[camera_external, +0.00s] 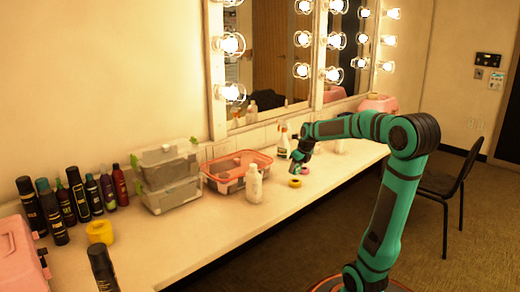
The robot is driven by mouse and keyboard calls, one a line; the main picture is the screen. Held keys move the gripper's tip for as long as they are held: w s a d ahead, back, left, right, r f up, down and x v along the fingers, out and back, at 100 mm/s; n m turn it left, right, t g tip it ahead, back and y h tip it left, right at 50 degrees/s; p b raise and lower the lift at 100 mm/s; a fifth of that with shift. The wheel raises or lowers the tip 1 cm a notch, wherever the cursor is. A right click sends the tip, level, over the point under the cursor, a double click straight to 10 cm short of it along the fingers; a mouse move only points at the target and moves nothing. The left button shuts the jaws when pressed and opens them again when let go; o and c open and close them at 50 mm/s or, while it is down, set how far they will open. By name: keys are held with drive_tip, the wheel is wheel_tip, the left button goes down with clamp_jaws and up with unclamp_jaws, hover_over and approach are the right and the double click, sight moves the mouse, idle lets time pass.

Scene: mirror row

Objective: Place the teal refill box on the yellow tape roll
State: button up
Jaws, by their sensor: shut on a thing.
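My gripper (297,164) reaches down over the counter in the middle of the view. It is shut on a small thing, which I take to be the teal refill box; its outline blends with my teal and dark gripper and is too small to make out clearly. A small yellow tape roll (295,183) lies flat on the counter just below my gripper. A gap between the held thing and the roll cannot be judged from here. A larger yellow roll-shaped thing (100,232) stands far left on the counter.
A pink roll (305,171) lies right beside the small yellow roll. A white bottle (254,185) and a red-rimmed basket (222,183) stand left of it, a spray bottle (283,141) behind. Grey boxes (170,195) and several dark bottles stand farther left. The counter's front middle is clear.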

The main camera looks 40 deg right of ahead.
sight(296, 174)
drive_tip(key=shift+f, duration=2)
drive_tip(key=shift+f, duration=0.1)
drive_tip(key=o, duration=1)
drive_tip(key=v, duration=1.2)
